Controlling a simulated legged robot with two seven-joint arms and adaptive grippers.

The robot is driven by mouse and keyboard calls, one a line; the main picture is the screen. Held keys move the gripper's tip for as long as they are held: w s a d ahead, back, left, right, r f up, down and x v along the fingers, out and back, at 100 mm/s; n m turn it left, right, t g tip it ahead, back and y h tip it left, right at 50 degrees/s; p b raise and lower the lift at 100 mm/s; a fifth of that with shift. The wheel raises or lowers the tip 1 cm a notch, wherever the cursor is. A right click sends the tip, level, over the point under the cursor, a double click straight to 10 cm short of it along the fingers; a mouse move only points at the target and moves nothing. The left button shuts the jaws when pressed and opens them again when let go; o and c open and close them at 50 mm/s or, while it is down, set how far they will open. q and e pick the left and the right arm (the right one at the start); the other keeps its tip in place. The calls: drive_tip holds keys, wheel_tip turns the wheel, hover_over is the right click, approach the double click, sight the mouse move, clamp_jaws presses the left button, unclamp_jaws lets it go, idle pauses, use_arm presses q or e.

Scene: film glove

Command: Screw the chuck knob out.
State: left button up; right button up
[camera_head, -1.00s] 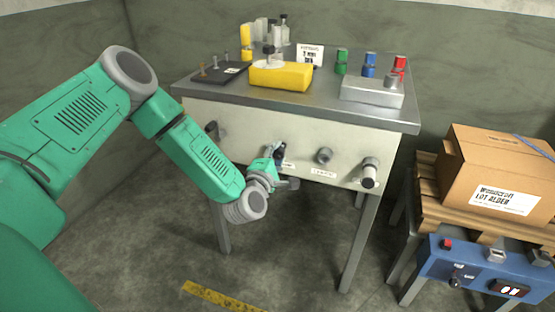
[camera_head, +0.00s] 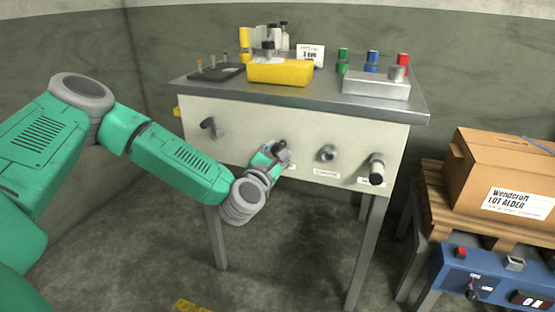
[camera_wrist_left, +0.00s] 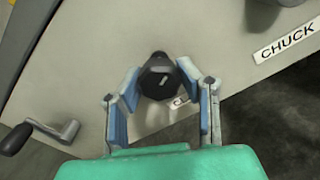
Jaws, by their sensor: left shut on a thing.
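The white front panel (camera_head: 240,124) of the metal bench carries a row of knobs and handles. My left gripper (camera_head: 277,152) is at the panel, shut on a dark round knob (camera_wrist_left: 159,76). In the left wrist view the knob sits between the two blue-padded fingers, and its label is mostly covered, showing only about "CL". The label reading CHUCK (camera_wrist_left: 287,40) is to the right of it, below another dark knob (camera_wrist_left: 268,4). That neighbouring grey knob also shows in the head view (camera_head: 327,153) and is untouched. The right gripper is not in view.
A crank handle (camera_head: 209,126) is at the panel's left and a black-ended handle (camera_head: 376,170) at its right. A cardboard box (camera_head: 500,175) on a pallet stands right, above a blue control box (camera_head: 485,270).

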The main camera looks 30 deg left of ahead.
use_arm(q)
drive_tip(key=shift+f+n+b, duration=0.3)
drive_tip(key=shift+f+n, duration=0.05)
drive_tip(key=shift+n, duration=0.05)
idle(0.4)
drive_tip(key=o, duration=1.2)
drive_tip(key=shift+w, duration=0.1)
drive_tip(key=shift+r, duration=0.1)
drive_tip(key=shift+r, duration=0.1)
drive_tip(key=v, duration=1.2)
